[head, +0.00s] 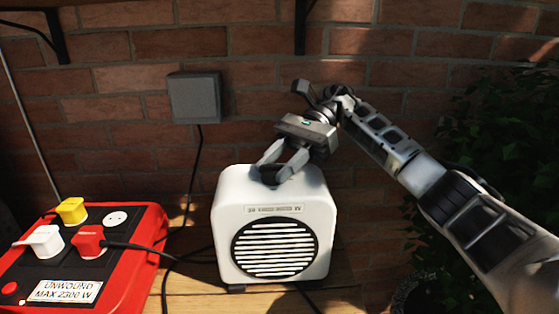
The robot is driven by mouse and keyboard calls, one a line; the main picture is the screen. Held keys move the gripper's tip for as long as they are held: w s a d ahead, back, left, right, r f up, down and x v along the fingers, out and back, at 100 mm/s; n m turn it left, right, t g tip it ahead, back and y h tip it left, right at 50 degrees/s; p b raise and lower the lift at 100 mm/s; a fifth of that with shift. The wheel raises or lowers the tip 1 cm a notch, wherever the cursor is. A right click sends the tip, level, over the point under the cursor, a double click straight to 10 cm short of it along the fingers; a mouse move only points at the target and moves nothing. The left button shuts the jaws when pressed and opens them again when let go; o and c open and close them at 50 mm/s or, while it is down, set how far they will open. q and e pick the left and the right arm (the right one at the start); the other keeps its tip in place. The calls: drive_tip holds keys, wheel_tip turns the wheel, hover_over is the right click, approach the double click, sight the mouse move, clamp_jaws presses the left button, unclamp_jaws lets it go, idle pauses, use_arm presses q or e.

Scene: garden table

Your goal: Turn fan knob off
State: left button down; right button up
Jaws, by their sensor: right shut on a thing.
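A white fan heater (233,205) with a round black grille of white slats stands on the wooden table. My right gripper (270,176) reaches down from the right onto the heater's top. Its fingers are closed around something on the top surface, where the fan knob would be. The fingers hide the knob, so I cannot see its shape or setting. My left gripper is out of the picture.
A red extension reel box (150,262) with several plugs stands at the left. Black cables run between it and the heater. A grey wall box (195,97) hangs on the brick wall behind. A leafy plant (480,170) fills the right side. Some bare wooden table (190,285) shows in front.

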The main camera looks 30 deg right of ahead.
use_arm(q)
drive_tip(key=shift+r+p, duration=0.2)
drive_tip(key=shift+p, duration=0.15)
use_arm(e)
drive_tip(key=shift+n+g+h, duration=0.3)
drive_tip(key=shift+n+g, duration=0.3)
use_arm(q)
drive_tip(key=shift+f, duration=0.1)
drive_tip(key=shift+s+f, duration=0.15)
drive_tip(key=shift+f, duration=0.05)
use_arm(e)
drive_tip(key=shift+f, duration=0.1)
drive_tip(key=o, duration=1)
drive_tip(key=shift+w, duration=0.1)
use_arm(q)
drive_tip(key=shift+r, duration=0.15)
